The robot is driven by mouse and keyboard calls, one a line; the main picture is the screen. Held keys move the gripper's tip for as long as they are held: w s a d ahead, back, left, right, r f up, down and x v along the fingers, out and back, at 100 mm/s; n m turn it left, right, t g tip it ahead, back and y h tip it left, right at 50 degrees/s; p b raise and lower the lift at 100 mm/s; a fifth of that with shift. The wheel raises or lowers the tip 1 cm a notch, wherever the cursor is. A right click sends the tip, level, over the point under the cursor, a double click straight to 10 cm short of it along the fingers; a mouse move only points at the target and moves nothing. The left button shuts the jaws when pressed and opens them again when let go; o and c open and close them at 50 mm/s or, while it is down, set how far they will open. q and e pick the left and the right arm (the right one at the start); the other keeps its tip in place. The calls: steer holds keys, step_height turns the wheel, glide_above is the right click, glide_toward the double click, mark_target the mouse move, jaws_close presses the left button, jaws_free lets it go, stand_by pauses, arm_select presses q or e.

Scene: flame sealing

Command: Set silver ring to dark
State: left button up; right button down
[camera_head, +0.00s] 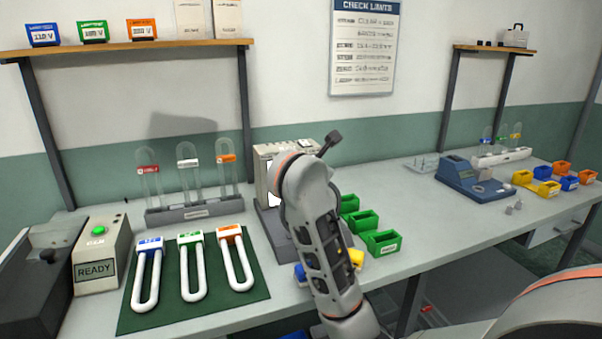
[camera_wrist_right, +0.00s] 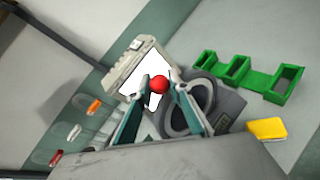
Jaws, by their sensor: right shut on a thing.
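My right arm reaches over the bench in the head view and hides its own fingers and part of a beige-grey device (camera_head: 265,165). In the right wrist view my right gripper (camera_wrist_right: 160,86) has its fingertips closed in on a small red ball-shaped knob (camera_wrist_right: 159,84). The same device (camera_wrist_right: 140,65) lies behind the knob, with a white glowing panel. A dark grey ring-shaped part (camera_wrist_right: 200,98) lies just right of the fingers, partly hidden by one of them. I cannot tell whether it is the silver ring. My left gripper is not in view.
Green trays (camera_head: 382,242) stand right of the device, with a yellow block (camera_wrist_right: 268,130) near them. White U-tubes (camera_head: 192,270) lie on a green mat (camera_head: 258,283) at left. A tube rack (camera_head: 195,212) stands behind. The bench between the green trays and blue device (camera_head: 468,180) is clear.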

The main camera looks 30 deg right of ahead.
steer(key=s+d+f+m+y+b, duration=0.2)
steer(key=d+f+m+y, duration=0.1)
steer(key=d, duration=0.6)
steer(key=shift+s+d+f+m+y, duration=0.15)
steer(key=shift+f+m+y, duration=0.25)
steer(key=shift+y, duration=0.2)
steer(key=c, duration=1.8)
jaws_free()
steer(key=shift+d, duration=0.1)
steer(key=shift+r, duration=0.1)
